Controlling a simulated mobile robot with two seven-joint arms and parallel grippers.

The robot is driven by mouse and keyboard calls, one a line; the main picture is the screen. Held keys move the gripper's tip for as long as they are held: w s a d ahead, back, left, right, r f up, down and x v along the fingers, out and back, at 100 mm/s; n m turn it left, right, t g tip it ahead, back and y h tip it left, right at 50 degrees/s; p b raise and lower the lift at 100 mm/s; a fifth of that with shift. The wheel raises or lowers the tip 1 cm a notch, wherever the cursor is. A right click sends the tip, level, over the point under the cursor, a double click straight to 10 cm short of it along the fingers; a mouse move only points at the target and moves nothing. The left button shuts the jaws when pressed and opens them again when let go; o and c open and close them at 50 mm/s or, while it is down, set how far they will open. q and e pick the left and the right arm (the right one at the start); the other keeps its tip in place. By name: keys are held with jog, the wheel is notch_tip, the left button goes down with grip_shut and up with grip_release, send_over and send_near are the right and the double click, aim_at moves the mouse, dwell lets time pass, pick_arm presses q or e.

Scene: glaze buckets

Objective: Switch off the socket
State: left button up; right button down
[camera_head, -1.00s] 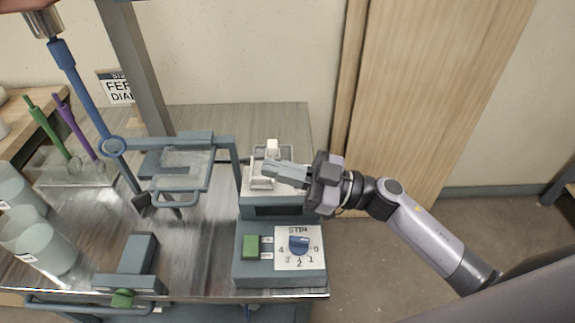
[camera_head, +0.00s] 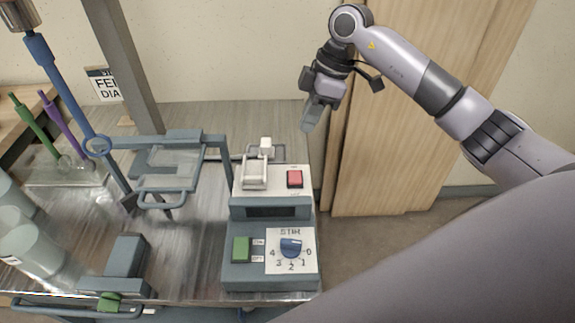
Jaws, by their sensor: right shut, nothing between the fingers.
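The socket (camera_head: 254,172) is a white unit on top of the grey-blue control box (camera_head: 270,276), with a white plug standing at its back. A red rocker switch (camera_head: 294,179) sits on the white plate to the right of the socket; I cannot tell which way it is pressed. My right gripper (camera_head: 309,126) is shut and empty. It hangs above and behind the box, apart from the switch, with its fingers pointing down. My left gripper is out of view.
A dial marked STIR (camera_head: 291,246) and a green switch (camera_head: 241,249) are on the box's front. A blue clamp frame (camera_head: 170,140) and stirring rod stand to the left. Translucent buckets (camera_head: 34,244) are at the far left. A wooden door (camera_head: 400,150) is behind.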

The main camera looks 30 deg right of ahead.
jog(key=shift+w+d+r+h, duration=0.1)
jog(key=shift+d+r+h, duration=0.05)
jog(key=shift+d+h, duration=0.2)
send_near(292, 178)
jog(key=x, duration=0.5)
jog(key=shift+a, duration=0.2)
jog(key=shift+f, duration=0.5)
